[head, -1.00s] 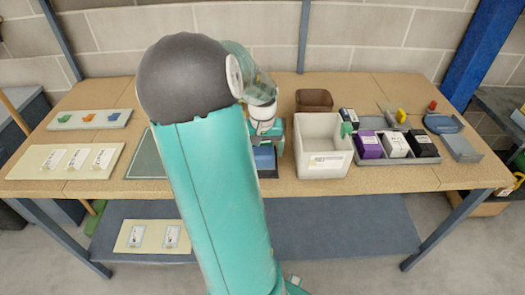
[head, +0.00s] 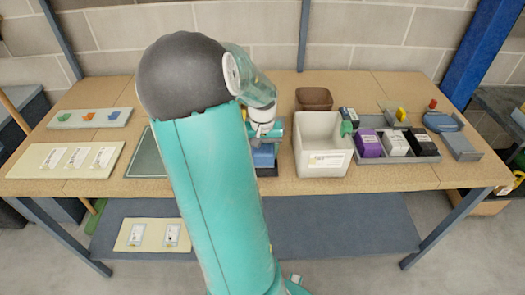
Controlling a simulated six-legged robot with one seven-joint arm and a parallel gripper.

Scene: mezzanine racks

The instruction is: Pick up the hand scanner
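My gripper (head: 272,142) is low over the middle of the bench, mostly hidden behind my own arm. It is just above or at a blue block-like thing (head: 264,158) on a dark base, left of the white bin. I cannot tell whether they touch, or whether the fingers are open or shut. I cannot make out a hand scanner for sure; my arm hides part of the bench. A rounded blue thing (head: 440,122) lies at the right end of the bench, but its kind is unclear.
A white bin (head: 322,170) stands right of my gripper, with a brown bin (head: 314,98) behind it. A grey tray (head: 428,158) holds purple, white and black boxes. Left are a cream board (head: 40,168) and a grey strip (head: 66,124) with coloured pieces.

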